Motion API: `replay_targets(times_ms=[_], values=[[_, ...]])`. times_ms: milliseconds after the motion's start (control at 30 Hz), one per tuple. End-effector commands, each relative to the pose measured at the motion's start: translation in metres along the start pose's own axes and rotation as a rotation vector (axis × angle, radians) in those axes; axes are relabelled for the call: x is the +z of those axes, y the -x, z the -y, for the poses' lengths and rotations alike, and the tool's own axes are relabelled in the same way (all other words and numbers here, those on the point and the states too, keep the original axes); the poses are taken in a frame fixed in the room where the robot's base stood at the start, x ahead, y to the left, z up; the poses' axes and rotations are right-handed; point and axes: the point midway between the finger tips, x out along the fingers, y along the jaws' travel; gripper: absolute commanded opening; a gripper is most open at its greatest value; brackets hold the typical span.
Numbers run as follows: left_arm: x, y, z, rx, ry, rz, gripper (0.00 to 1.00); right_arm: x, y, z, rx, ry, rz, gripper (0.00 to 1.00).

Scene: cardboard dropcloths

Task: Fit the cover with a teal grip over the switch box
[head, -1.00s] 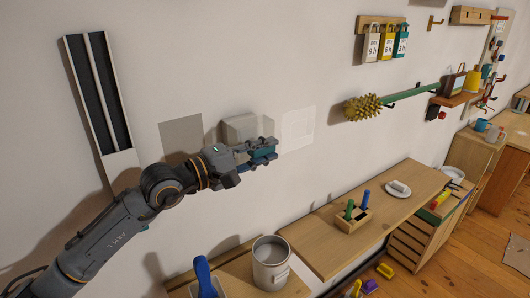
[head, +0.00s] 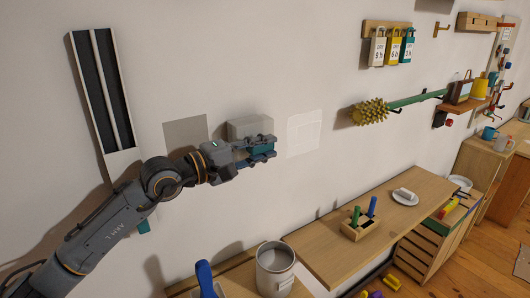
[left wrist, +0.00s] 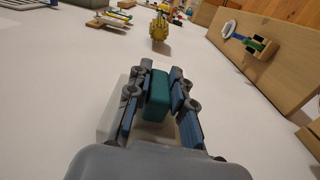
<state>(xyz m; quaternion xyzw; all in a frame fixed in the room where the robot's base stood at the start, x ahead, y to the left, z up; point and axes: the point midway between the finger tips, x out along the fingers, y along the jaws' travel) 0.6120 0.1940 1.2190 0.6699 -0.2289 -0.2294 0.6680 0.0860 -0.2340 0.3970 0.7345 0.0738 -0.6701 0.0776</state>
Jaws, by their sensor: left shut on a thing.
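The pale grey cover (head: 250,126) is at the wall in the head view, between two flat square patches. Its teal grip (head: 262,149) sits between the fingers of my left gripper (head: 258,150), which is shut on it. The left wrist view shows the teal grip (left wrist: 158,96) between both fingers, with part of the pale cover (left wrist: 112,118) beside them. Whether the cover touches the wall I cannot tell. I cannot make out the switch box; the cover and gripper hide the wall behind them. My right gripper is not in view.
A grey patch (head: 187,134) is left of the cover and a whitish square patch (head: 304,134) is right of it. A framed dark panel (head: 101,90) hangs at left. Below are a metal pot (head: 275,270) and a wooden shelf (head: 345,235). A yellow spiky brush (head: 370,112) hangs at right.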

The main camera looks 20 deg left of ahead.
Motion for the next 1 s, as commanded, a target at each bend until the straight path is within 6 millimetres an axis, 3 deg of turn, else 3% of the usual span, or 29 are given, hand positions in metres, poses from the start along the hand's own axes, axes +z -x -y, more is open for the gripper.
replay_targets(times_ms=[600, 633, 767, 1000], values=[[-0.015, 0.000, 0.000, 0.002, 0.000, 0.000, 0.00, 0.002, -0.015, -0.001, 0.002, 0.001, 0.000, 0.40], [-0.016, 0.000, 0.000, 0.001, 0.000, 0.000, 0.24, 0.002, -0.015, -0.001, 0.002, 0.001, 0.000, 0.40], [-0.015, 0.000, -0.001, 0.001, 0.000, 0.000, 0.48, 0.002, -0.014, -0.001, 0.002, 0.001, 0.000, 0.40], [-0.015, 0.000, 0.000, 0.000, 0.001, 0.000, 0.48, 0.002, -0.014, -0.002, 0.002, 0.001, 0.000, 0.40]])
